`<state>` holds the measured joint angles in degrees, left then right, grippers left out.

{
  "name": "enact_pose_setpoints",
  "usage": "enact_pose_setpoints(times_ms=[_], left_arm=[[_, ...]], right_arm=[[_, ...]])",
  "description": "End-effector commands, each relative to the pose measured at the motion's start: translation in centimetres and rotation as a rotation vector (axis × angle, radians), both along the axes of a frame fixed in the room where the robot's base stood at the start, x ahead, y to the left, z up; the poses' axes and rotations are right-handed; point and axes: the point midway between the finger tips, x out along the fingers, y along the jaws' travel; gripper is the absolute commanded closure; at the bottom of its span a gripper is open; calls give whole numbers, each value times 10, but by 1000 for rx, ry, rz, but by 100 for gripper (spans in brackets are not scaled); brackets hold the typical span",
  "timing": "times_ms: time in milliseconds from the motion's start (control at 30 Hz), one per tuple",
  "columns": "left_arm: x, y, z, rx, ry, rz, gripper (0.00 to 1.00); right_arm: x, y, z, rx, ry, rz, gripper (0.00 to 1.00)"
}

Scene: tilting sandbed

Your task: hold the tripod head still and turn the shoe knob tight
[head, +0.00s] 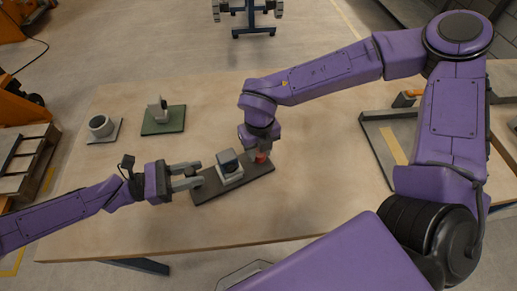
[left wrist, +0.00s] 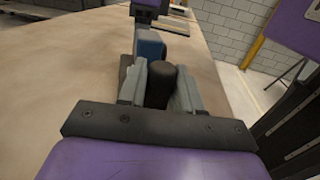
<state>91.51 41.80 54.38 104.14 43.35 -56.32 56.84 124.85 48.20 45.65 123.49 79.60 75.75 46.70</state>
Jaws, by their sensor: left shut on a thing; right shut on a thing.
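My left gripper (head: 196,175) is at the plate's left end. In the left wrist view its grey fingers are shut on a black rounded handle (left wrist: 161,84), with the blue part (left wrist: 150,48) just beyond. A red knob (head: 261,157) shows at the tripod head's right side. My right gripper (head: 258,149) comes down from above and is shut on it; its fingertips are largely hidden.
A grey cup-like part (head: 100,126) on a pale plate and a white part (head: 158,110) on a green plate (head: 163,127) stand at the table's back left. A grey frame (head: 378,150) lies at the right. The front table area is clear.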

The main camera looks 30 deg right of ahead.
Motion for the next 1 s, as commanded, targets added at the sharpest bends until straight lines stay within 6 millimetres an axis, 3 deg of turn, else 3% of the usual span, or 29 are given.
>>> enact_pose_setpoints(times_ms=[500, 1000], left_arm=[[-1, 0, 0, 0, 0, -2, 100], [0, 0, 0, 0, 0, 0, 100]], right_arm=[[0, -1, 0, 0, -1, -339, 94], [0, -2, 0, -1, -1, -406, 94]])
